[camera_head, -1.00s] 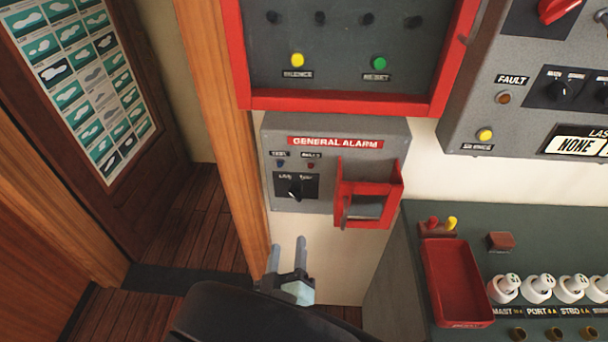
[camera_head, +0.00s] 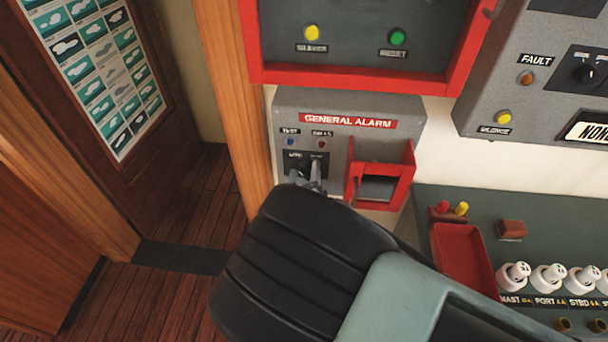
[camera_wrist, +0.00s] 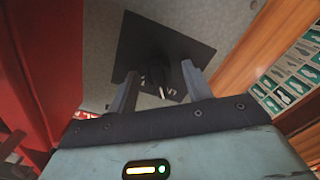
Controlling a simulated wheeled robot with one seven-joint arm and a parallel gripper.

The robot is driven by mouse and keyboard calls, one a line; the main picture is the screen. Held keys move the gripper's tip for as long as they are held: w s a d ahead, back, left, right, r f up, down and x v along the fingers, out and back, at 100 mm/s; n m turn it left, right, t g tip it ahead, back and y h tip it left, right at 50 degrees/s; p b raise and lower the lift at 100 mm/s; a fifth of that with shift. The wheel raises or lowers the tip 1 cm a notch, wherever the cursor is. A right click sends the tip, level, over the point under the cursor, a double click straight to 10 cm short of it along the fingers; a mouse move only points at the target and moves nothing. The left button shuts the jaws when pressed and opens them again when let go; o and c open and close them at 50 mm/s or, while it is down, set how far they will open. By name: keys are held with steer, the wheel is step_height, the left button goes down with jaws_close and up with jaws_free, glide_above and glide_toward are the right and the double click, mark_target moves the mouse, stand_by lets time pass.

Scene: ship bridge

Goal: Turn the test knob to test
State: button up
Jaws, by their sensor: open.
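The test knob is a black rotary knob on a black plate (camera_wrist: 188,35) on the grey General Alarm box (camera_head: 290,105). In the wrist view the knob (camera_wrist: 157,72) stands between my gripper's two fingers (camera_wrist: 160,88), with a white pointer mark at its end. The fingers are apart, one on each side of the knob; I cannot tell whether either touches it. In the head view my gripper (camera_head: 308,180) reaches the plate from below, and its fingers and my arm hide most of the knob and the plate's lower part.
A red hinged-looking guard (camera_head: 381,178) juts out just right of the knob. A wooden post (camera_head: 236,100) stands close on the left. A red-framed panel (camera_head: 350,75) is above. A green console with a red tray (camera_head: 465,262) lies at lower right.

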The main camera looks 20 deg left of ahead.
steer(key=c, duration=1)
steer(key=shift+o, duration=0.2)
